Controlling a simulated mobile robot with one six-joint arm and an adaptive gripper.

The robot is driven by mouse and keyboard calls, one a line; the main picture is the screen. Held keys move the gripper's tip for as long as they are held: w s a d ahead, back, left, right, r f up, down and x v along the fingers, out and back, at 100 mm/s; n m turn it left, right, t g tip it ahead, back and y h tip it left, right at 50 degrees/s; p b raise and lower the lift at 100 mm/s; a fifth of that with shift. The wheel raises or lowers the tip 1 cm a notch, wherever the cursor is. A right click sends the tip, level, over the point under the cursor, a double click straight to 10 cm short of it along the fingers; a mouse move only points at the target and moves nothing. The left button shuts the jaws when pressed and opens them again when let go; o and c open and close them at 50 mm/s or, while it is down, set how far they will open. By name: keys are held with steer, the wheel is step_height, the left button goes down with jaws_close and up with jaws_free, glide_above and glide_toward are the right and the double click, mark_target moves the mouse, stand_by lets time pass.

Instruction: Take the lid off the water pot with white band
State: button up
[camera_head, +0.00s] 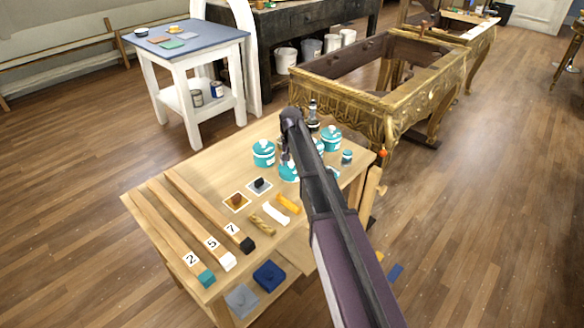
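Several teal pots with white markings stand close together at the far end of the wooden workbench (190,172). One pot (263,154) is left of my arm and has a lid with a knob on it. Another lidded pot (331,139) is right of my arm and shows a white band. A third teal piece (289,172) lies below my wrist, partly hidden. I cannot tell for sure which one is the water pot. My gripper (285,157) points down among the pots; its fingers are too small and dark to read, and my arm hides part of the group.
A small teal jar (347,157) and a dark bottle (313,112) stand near the pots. A gilt console frame (425,105) stands close behind, right.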

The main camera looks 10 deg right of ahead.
mark_target(291, 161)
jaws_close()
steer(key=shift+r, duration=0.1)
step_height(291, 161, up, 3)
steer(key=p, duration=0.3)
steer(key=shift+r, duration=0.1)
steer(key=s+r+p, duration=0.1)
steer(key=s+p, duration=0.1)
steer(key=s, duration=1.4)
steer(key=shift+d+r, duration=0.2)
steer(key=shift+r, duration=0.1)
